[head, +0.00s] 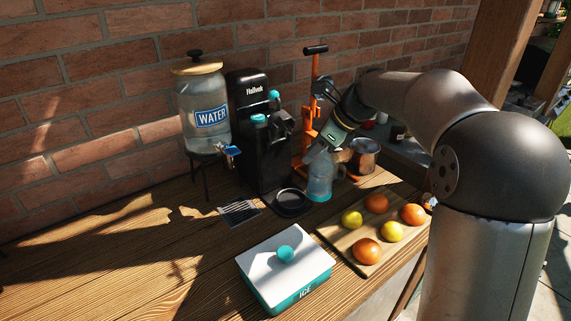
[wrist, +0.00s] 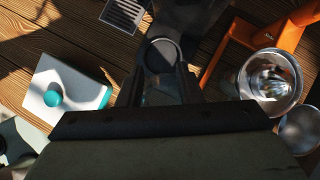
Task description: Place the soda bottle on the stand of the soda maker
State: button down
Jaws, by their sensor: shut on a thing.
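The soda bottle (head: 320,178), clear with a teal tint and a teal base, is upright just right of the soda maker's stand. My gripper (head: 318,152) is shut on its upper part from above. I cannot tell whether its base touches the table. The black soda maker (head: 257,140) has teal parts at its top and a round black stand (head: 291,203) low at its front; nothing is on the stand. In the wrist view my gripper (wrist: 160,90) has its two dark fingers around the bottle, which is hard to make out there. A dark round shape shows just beyond the fingers.
A water dispenser (head: 204,108) stands left of the soda maker. An orange juice press (head: 311,110) and a metal pot (head: 363,156) are behind and right of the bottle. A fruit board (head: 333,232) and a white-and-teal ice box (head: 262,262) are in front. The table's left is clear.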

jog(key=w+a+f, duration=0.2)
jog(key=a+f, duration=0.2)
jog(key=a, duration=0.3)
jog(key=shift+w+f+p, duration=0.2)
jog(key=shift+f+p, duration=0.1)
jog(key=shift+p, duration=0.1)
jog(key=shift+a, duration=0.1)
jog(key=c, duration=1)
grip_release()
jog(key=shift+f, duration=0.15)
